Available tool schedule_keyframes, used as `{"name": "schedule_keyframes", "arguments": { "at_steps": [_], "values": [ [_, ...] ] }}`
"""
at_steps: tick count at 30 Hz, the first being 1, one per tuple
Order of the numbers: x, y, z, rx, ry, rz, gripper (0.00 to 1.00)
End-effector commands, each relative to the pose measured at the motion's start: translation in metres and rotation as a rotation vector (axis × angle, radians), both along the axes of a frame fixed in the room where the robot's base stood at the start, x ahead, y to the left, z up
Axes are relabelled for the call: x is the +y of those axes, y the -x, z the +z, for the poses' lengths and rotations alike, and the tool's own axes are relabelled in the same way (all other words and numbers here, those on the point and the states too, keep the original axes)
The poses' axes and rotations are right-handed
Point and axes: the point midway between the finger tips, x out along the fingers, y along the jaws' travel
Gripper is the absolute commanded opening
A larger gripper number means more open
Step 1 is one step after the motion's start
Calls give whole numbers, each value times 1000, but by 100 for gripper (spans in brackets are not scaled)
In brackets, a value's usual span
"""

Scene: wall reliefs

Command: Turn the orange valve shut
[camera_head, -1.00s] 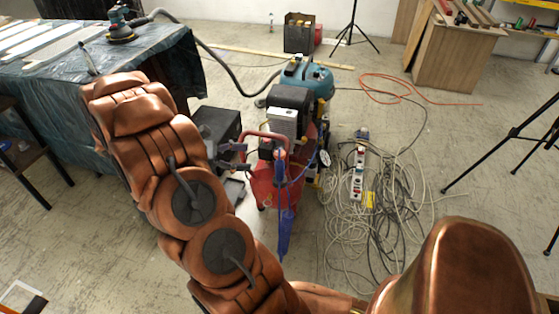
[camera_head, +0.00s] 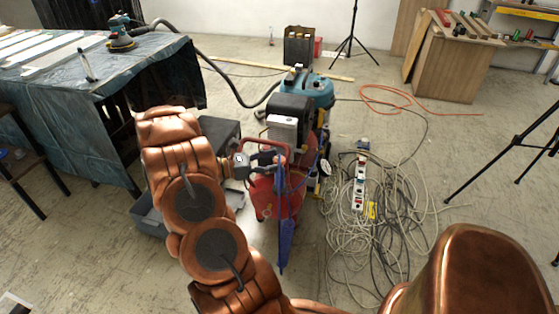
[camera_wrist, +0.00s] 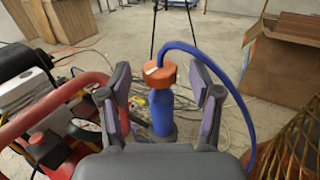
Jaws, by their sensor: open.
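An orange knob-like piece (camera_wrist: 160,75), which looks like the orange valve, sits on top of an upright blue cylinder (camera_wrist: 162,112) in the wrist view. A blue hose (camera_wrist: 222,75) curves from it to the right. My gripper (camera_wrist: 162,88) is open, with one padded finger on each side of the blue cylinder and orange piece. Gaps show on both sides, so neither finger appears to touch. In the head view my gripper (camera_head: 264,162) is beside the red compressor. The orange piece is too small there to make out surely.
The red compressor (camera_head: 263,195) with its curved red handle (camera_wrist: 55,105) is close on the gripper's left. Tangled cables (camera_head: 365,225) lie on the floor to the right. A covered table (camera_head: 95,95) stands at the left. A tripod (camera_head: 353,40) stands behind.

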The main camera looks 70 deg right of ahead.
Motion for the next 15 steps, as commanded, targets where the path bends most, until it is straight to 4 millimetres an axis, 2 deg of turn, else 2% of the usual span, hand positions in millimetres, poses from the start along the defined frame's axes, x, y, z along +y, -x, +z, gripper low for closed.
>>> {"name": "schedule_keyframes", "arguments": {
  "at_steps": [6, 15],
  "values": [
    [-12, 17, -1, 0, 0, -2, 64],
    [-15, 20, 0, -1, 1, -1, 64]
  ]
}}
